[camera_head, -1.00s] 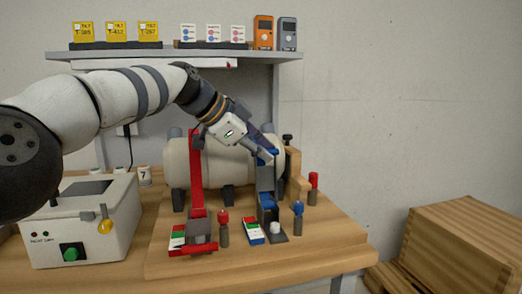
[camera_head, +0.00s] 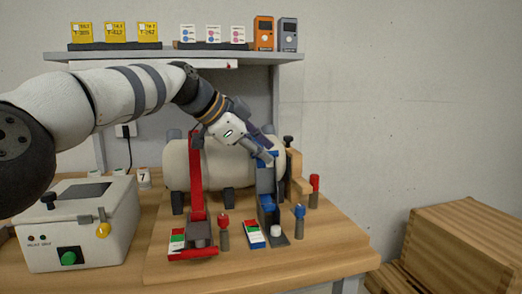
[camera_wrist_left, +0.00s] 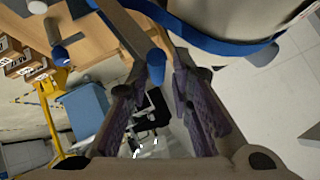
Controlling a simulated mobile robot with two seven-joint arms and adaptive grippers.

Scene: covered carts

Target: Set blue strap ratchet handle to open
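The blue strap ratchet handle (camera_head: 266,190) stands raised at the front right of the pale cylinder, above its dark base (camera_head: 277,240). My left gripper (camera_head: 264,153) is at the top of the blue ratchet, reaching down from the upper left. In the left wrist view, a blue end piece (camera_wrist_left: 156,66) lies between the tips of the left fingers (camera_wrist_left: 160,78). The fingers are apart, with a narrow gap beside it; firm contact cannot be made out. The blue strap (camera_wrist_left: 225,45) crosses the pale cylinder. My right gripper is not in view.
A red strap (camera_head: 196,175) with its ratchet stands left of the blue one. A control box (camera_head: 80,232) is at left, a shelf (camera_head: 170,62) above, a wooden crate (camera_head: 465,250) at right.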

